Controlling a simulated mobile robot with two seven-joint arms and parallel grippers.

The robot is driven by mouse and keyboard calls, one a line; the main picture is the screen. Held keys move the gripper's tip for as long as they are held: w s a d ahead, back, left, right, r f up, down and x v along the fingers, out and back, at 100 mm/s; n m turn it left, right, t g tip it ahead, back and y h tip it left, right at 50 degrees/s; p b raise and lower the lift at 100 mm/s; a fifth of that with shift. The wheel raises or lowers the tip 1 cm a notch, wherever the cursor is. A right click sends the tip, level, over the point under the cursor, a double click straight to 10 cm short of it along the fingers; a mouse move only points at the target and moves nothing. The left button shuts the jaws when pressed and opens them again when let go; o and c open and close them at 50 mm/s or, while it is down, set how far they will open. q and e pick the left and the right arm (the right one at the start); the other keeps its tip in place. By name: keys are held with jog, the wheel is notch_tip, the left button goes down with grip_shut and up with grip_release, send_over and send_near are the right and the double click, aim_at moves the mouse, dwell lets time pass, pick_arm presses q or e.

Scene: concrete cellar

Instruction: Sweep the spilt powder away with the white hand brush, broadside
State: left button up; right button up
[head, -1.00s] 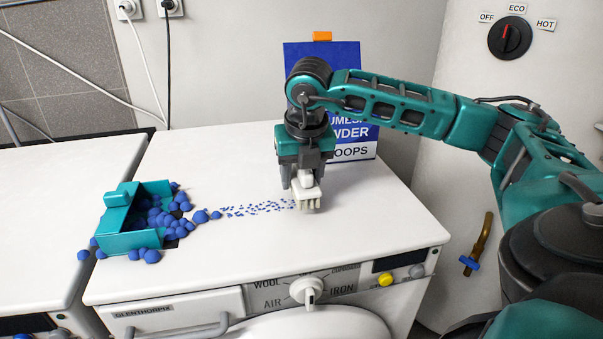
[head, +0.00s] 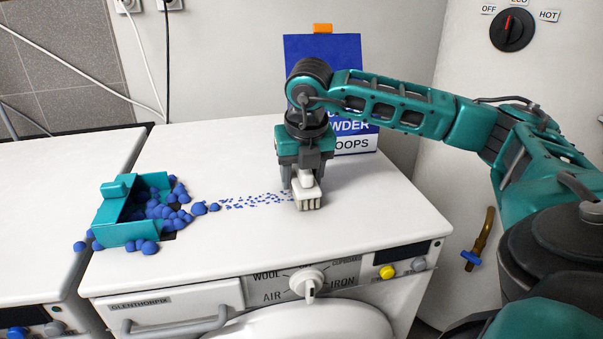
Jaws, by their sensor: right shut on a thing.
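The white hand brush (head: 308,199) is in my right gripper (head: 305,175), which is shut on its handle. The brush points down, with its bristles at or just above the white machine top; I cannot tell whether they touch. The spilt powder (head: 255,200) is a thin trail of small blue bits running left from the brush. At its left end it meets larger blue lumps (head: 199,208). These lie in and around a teal scoop-like box (head: 115,233) tipped on its side. My left gripper is not in view.
A blue powder box (head: 345,141) with an orange top stands behind my right arm, near the wall. The white machine (head: 225,155) has a dial (head: 308,280) on its front. A second white top (head: 40,210) adjoins at left.

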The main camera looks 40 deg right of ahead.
aim_at(273, 194)
jog(key=shift+f+b, duration=0.4)
jog(key=shift+f, duration=0.05)
dwell(0.4)
dwell(0.3)
jog(key=shift+w+a, duration=0.15)
jog(key=shift+a, duration=0.2)
jog(key=shift+w+a, duration=0.5)
jog(key=shift+a, duration=0.3)
jog(key=shift+p, duration=0.3)
jog(key=shift+a, duration=0.1)
jog(key=shift+w+a, duration=0.7)
jog(key=shift+a, duration=0.35)
jog(key=shift+p, duration=0.3)
